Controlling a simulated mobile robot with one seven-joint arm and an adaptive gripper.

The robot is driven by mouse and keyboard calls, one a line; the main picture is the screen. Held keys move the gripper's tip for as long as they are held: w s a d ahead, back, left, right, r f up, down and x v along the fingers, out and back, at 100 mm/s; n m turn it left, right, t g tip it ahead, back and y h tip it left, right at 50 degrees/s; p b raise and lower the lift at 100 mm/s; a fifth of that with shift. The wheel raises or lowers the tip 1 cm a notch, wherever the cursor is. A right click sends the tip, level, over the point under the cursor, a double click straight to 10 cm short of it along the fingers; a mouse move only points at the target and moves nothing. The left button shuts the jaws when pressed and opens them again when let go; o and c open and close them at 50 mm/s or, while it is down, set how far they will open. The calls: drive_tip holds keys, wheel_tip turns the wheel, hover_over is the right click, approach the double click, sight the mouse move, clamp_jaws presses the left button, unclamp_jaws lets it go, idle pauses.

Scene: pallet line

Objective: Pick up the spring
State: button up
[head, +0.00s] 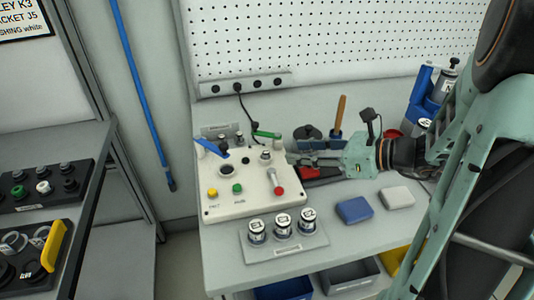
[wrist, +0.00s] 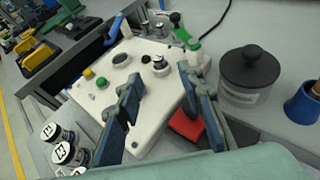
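I cannot make out a spring for certain in either view. A white fixture box (head: 222,205) stands on the bench; it also shows in the wrist view (wrist: 155,120). A small metal post with a dark top (head: 265,156) stands on it, and it shows between my fingertips in the wrist view (wrist: 160,64); whether it carries a spring is too small to tell. My gripper (head: 290,158) reaches in from the right at the box's right side. In the wrist view my gripper (wrist: 158,85) is open, its dark blue fingers apart with nothing between the pads.
The box has a blue lever (head: 209,147), a green lever (head: 266,134) and a red-knobbed lever (head: 277,183). Labelled jars (head: 283,224) stand in front. A blue block (head: 354,210) and grey block (head: 397,197) lie right. A lidded clear jar (wrist: 248,75) stands near my gripper.

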sight(266, 151)
drive_tip(key=b+x, duration=0.1)
drive_tip(key=x, duration=0.8)
drive_tip(key=shift+s+a, duration=0.1)
drive_tip(key=shift+a, duration=0.15)
drive_tip(key=shift+c, duration=0.3)
drive_tip(key=c, duration=0.9)
